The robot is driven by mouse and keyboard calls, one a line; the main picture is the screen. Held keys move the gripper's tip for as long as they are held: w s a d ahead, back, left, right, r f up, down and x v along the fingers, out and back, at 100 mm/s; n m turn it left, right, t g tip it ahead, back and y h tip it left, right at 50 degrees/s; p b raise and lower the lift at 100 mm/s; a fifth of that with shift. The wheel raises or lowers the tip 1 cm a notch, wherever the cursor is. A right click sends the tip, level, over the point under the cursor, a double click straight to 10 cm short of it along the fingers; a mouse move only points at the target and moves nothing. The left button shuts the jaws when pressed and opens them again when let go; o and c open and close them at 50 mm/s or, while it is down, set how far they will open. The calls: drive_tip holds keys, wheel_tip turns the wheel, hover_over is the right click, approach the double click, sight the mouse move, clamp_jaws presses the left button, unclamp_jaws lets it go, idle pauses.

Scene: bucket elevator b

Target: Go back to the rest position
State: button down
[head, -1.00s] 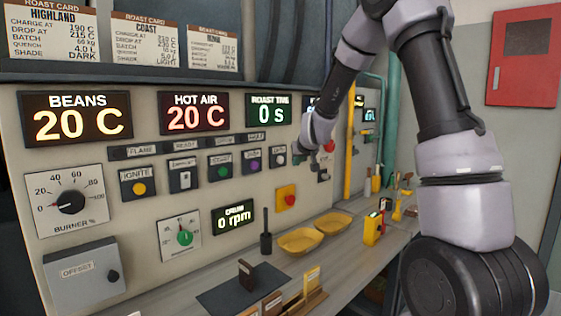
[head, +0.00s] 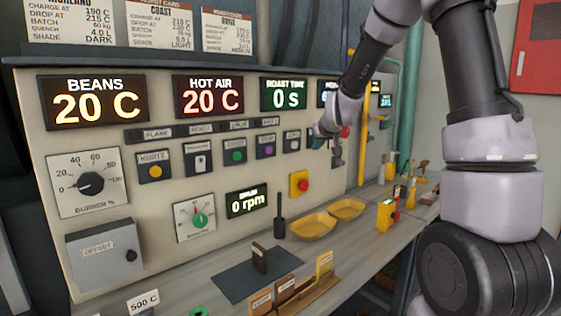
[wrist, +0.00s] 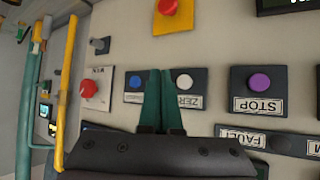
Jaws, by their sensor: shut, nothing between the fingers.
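My gripper (wrist: 158,75) is shut and empty. In the wrist view, which shows the panel upside down, its two green fingers lie together in front of a plate with white and blue buttons (wrist: 166,84). I cannot tell whether the fingertips touch the panel. In the head view my arm reaches to the panel from the right, and the gripper (head: 318,136) is small and partly hidden beside the button row. The white button (head: 292,141) shows just left of it.
The roaster panel (head: 160,230) has displays, knobs and a red stop button (head: 303,184). A shelf below holds yellow trays (head: 313,228), a dark mat (head: 240,277) and a yellow tool (head: 386,214). Yellow (head: 365,135) and green pipes (head: 405,120) stand right of the panel.

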drive_tip(key=s+d+r+m+g, duration=0.1)
drive_tip(key=s+r, duration=0.6)
drive_tip(key=s, duration=0.3)
drive_tip(key=s+d+r+m+g, duration=0.1)
drive_tip(key=s+r+m, duration=0.1)
drive_tip(key=s, duration=1.1)
drive_tip(key=s+d+r+m+g, duration=0.1)
drive_tip(key=s+d+m, duration=0.1)
drive_tip(key=s, duration=1.1)
drive_tip(key=shift+s+r+g+y, duration=0.25)
drive_tip(key=shift+r+g+y, duration=0.15)
